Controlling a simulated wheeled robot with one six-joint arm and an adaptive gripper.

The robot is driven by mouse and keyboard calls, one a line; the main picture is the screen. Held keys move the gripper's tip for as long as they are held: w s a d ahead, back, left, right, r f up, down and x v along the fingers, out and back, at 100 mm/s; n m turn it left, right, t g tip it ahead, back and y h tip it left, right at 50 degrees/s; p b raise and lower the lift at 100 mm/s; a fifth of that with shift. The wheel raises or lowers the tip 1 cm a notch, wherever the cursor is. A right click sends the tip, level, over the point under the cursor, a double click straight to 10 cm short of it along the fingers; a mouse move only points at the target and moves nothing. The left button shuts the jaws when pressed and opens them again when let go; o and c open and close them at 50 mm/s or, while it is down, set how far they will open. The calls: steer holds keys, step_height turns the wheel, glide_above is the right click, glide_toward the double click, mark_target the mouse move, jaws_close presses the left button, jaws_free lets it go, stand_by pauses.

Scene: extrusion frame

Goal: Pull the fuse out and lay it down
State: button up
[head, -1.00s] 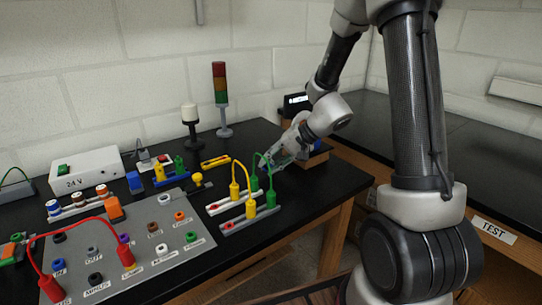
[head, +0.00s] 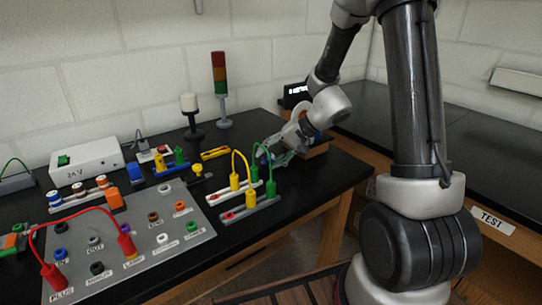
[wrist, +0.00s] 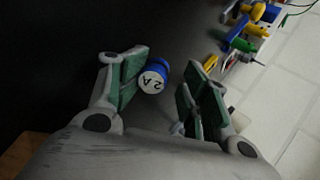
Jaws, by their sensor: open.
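A blue fuse (wrist: 155,75) with a white end marked "2 A" shows in the wrist view between the fingers of my gripper (wrist: 172,74). It is nearer the left finger, and whether it touches that finger is unclear. The green-lined fingers are spread, with a dark gap on the fuse's right side. In the head view my gripper (head: 272,154) is low over the black table (head: 305,172), behind the green plugs. I cannot make out this fuse there. A fuse strip (head: 80,195) with three white-ended fuses stands at the left.
A grey panel (head: 140,240) with sockets and a red lead fills the front left. Yellow and green leads (head: 250,190) on narrow strips stand just in front of my gripper. A signal tower (head: 220,88) stands behind. Black table is bare to the right.

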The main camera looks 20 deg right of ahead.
steer(key=shift+d, duration=0.1)
steer(key=v, duration=0.7)
steer(key=shift+s+r, duration=0.15)
stand_by(0.4)
steer(key=s+d+r+n+h, duration=0.1)
steer(key=s+d+r+h, duration=0.1)
steer(key=s, duration=0.6)
steer(key=s+d+r+n+h, duration=0.2)
steer(key=s+d+r+h, duration=0.1)
steer(key=s+r, duration=0.3)
steer(key=s+d+r+n+h, duration=0.2)
steer(key=s+d+r+h, duration=0.1)
steer(key=s, duration=0.6)
step_height(320, 180, up, 2)
steer(key=shift+s+d+r, duration=0.1)
steer(key=shift+s+d, duration=0.2)
steer(key=shift+d, duration=0.4)
